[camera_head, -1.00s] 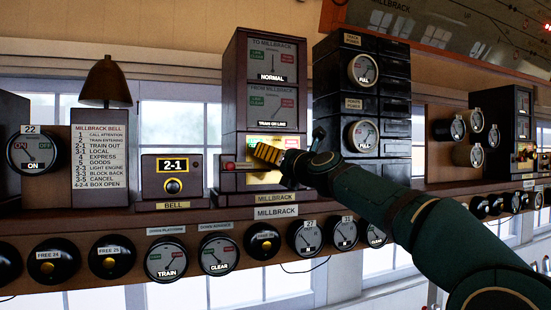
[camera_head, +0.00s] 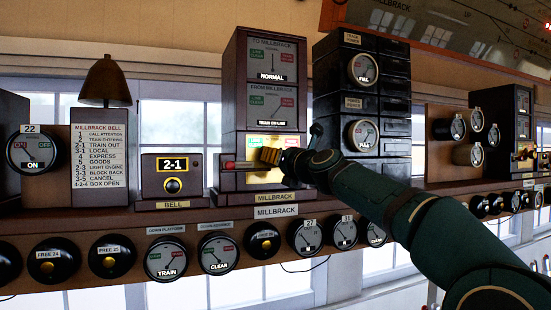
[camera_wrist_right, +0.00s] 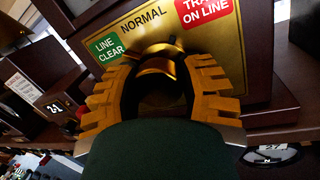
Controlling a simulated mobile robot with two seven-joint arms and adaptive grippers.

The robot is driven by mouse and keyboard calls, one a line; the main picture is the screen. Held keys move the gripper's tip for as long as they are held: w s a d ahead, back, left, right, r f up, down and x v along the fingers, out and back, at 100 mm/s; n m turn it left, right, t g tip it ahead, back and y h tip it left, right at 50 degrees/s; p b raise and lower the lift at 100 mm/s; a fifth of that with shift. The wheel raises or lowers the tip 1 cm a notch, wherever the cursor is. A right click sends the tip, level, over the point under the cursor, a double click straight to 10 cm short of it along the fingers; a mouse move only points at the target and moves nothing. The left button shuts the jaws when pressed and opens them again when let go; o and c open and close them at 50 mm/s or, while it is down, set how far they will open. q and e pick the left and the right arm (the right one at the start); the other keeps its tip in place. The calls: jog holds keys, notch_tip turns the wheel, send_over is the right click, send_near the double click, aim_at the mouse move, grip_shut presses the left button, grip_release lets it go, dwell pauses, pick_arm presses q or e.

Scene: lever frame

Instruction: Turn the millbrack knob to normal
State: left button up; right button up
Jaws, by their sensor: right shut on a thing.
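The Millbrack instrument (camera_head: 228,150) is a tall brown case at the middle of the head view, with a brass plate at its foot. In the wrist view the plate (camera_wrist_right: 243,45) reads LINE CLEAR on green, NORMAL in the middle and TRAIN ON LINE on red. The brass knob (camera_wrist_right: 157,66) sits below these words, between the yellow fingers of my right gripper (camera_wrist_right: 160,90), which is shut on it. I cannot tell exactly where the knob points. In the head view my right gripper (camera_head: 270,156) hides the knob. My left gripper is not in view.
A bell unit (camera_head: 172,178) stands left of the instrument on the shelf. A black cabinet with two dials (camera_head: 362,100) stands close on the right, behind my arm. Several round dials (camera_head: 218,254) line the shelf's front below.

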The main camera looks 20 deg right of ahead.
jog(key=n, duration=0.3)
jog(key=shift+g, duration=0.3)
jog(key=shift+a+n+y, duration=0.1)
jog(key=shift+n+y, duration=0.2)
jog(key=shift+n, duration=0.2)
jog(key=n, duration=0.3)
jog(key=shift+g, duration=0.3)
jog(key=shift+n, duration=0.5)
jog(key=o, duration=1.6)
jog(key=shift+o, duration=0.2)
